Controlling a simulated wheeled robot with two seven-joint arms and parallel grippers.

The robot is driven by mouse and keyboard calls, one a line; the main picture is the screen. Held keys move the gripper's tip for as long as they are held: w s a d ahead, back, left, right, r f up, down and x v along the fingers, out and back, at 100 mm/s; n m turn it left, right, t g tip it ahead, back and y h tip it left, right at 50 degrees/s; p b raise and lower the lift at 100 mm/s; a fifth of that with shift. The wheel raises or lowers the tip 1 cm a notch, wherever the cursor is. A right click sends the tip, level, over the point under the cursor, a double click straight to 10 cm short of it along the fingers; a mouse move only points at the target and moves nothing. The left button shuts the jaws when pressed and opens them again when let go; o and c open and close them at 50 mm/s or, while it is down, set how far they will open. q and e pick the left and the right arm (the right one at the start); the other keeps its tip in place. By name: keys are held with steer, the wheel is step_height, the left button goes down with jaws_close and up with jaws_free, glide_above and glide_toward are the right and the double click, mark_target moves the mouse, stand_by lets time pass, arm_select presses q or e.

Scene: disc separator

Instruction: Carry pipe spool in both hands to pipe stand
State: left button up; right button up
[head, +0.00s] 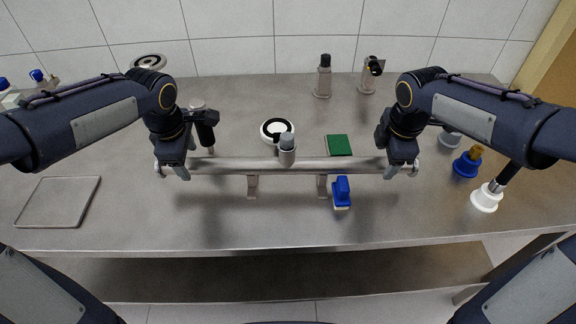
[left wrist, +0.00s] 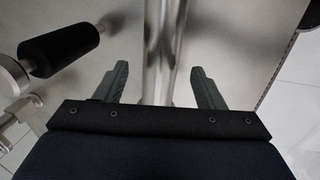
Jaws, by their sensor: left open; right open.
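The pipe spool (head: 225,165) is a long grey metal pipe lying level across the middle of the table, with a short upright branch (head: 287,152) at its centre. It rests on the pipe stand, whose two short supports show below it, one at the left (head: 252,186) and one at the right (head: 322,186). My left gripper (head: 172,172) is open around the pipe's left end. In the left wrist view the pipe (left wrist: 160,60) runs between the open fingers with gaps on both sides. My right gripper (head: 402,170) is open at the pipe's right end.
A flat tray (head: 58,202) is at the left. Blue and white fittings (head: 467,164) stand at the right. The front edge is mostly clear.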

arm_select(q)
steer(key=f, duration=0.3)
steer(key=w+f, duration=0.1)
steer(key=f, duration=0.2)
arm_select(e)
steer(key=f, duration=0.3)
steer(key=w+f, duration=0.1)
steer(key=f, duration=0.2)
steer(key=shift+w, duration=0.1)
arm_select(q)
steer(key=shift+r, duration=0.1)
jaws_close()
arm_select(e)
jaws_close()
steer(key=shift+r, duration=0.1)
arm_select(q)
steer(key=shift+w, duration=0.1)
